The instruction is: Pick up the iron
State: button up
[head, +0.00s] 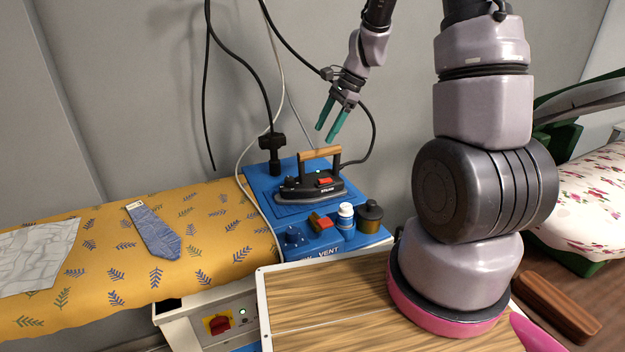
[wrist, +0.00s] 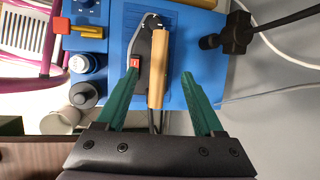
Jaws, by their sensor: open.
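The iron (head: 315,184) is black with a red control and a tan wooden handle (head: 320,152). In the wrist view the wooden handle (wrist: 158,68) appears between the open fingers of my gripper (wrist: 162,78), nearer the left finger. The black body of the iron (wrist: 140,80) lies below the handle and is partly hidden by it.
A blue tie (head: 153,233) lies on the yellow patterned board (head: 205,235).

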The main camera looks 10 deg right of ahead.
aim_at(313, 154)
jog(key=x, duration=0.9)
jog(key=shift+d+f, duration=0.1)
jog(key=shift+f, duration=0.05)
jog(key=c, duration=1.1)
dwell(0.4)
